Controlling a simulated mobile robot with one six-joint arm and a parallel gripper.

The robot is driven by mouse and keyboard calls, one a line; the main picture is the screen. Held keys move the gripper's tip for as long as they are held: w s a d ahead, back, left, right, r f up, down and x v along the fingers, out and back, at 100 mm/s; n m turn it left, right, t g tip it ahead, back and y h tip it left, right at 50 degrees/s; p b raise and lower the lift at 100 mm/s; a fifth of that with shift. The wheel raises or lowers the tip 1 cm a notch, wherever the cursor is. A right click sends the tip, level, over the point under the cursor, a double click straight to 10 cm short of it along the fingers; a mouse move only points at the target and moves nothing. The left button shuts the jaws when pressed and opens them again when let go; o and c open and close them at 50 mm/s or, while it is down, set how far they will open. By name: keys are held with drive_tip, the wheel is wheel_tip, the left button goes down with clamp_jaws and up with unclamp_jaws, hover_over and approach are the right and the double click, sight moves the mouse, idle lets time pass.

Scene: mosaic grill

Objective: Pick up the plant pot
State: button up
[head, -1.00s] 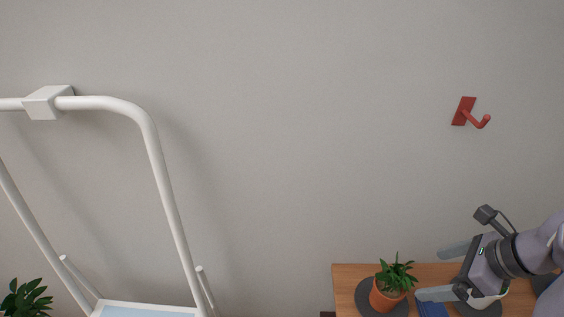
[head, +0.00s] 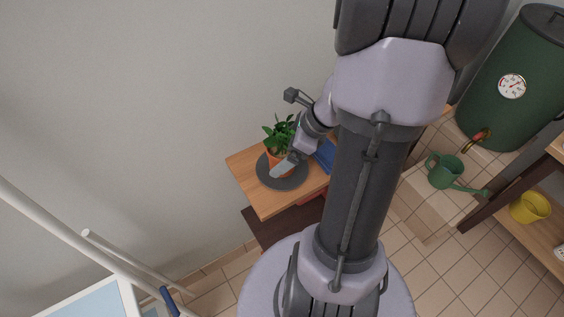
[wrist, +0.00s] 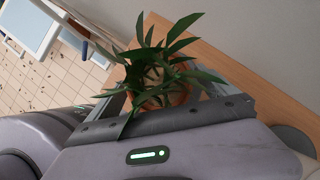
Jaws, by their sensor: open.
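The plant pot (head: 274,160) is terracotta with a green leafy plant. It stands upright on a dark grey round mat (head: 267,180) on a small wooden table. My gripper (head: 283,166) is at the pot, coming in from the right, with a finger across its near side. In the wrist view, the pot (wrist: 172,98) lies between the two open fingers, with leaves spreading above and over them. I cannot tell whether either finger touches it. The far finger is mostly hidden in the head view.
The wooden table (head: 249,186) stands against the wall. A blue item (head: 326,156) lies right of the pot. A green watering can (head: 444,172), a green barrel (head: 510,85) and a yellow bucket (head: 529,207) are to the right. A white rail (head: 70,238) is at left.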

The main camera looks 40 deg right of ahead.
drive_tip(key=shift+w+a+f, duration=0.1)
drive_tip(key=shift+w+f, duration=0.15)
drive_tip(key=shift+f, duration=0.15)
drive_tip(key=shift+r, duration=0.15)
drive_tip(key=c, duration=1.9)
